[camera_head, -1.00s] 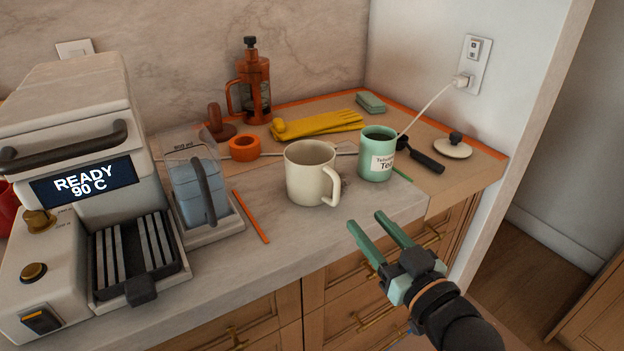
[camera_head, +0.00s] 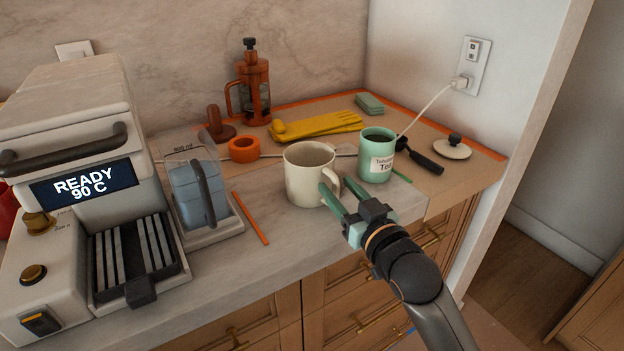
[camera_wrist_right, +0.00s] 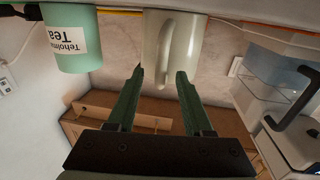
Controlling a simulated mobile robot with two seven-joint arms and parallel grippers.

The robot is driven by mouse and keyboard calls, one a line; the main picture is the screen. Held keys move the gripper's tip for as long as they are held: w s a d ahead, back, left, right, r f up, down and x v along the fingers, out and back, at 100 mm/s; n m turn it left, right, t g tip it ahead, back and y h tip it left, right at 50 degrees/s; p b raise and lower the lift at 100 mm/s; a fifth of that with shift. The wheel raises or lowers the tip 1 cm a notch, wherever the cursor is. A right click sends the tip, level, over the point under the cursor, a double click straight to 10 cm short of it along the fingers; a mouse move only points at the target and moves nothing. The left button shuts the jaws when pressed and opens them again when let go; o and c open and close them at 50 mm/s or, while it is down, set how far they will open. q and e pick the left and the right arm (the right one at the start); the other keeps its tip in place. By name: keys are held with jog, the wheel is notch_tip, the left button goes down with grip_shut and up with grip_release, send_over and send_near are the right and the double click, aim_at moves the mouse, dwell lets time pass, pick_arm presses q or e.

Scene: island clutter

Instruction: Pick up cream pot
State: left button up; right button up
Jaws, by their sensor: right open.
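The cream pot (camera_head: 308,177) is a cream mug-like vessel standing upright on the counter, with its handle on its right side. It also shows in the right wrist view (camera_wrist_right: 188,30), where its handle faces the gripper. My right gripper (camera_head: 339,186) is open and its green fingers point at the handle side. In the right wrist view the two fingers (camera_wrist_right: 159,80) lie to either side of the handle's line; I cannot tell whether they touch it. My left gripper is not in view.
A green tea canister (camera_head: 377,158) stands close to the pot's right. A coffee machine (camera_head: 75,140) and a clear water tank (camera_head: 200,195) stand to the left. An orange strip (camera_head: 250,218) lies left of the pot. A French press (camera_head: 254,88) and yellow gloves (camera_head: 318,125) are behind.

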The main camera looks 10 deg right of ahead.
grip_shut()
dwell(0.3)
dwell(1.1)
jog(key=shift+r, duration=0.15)
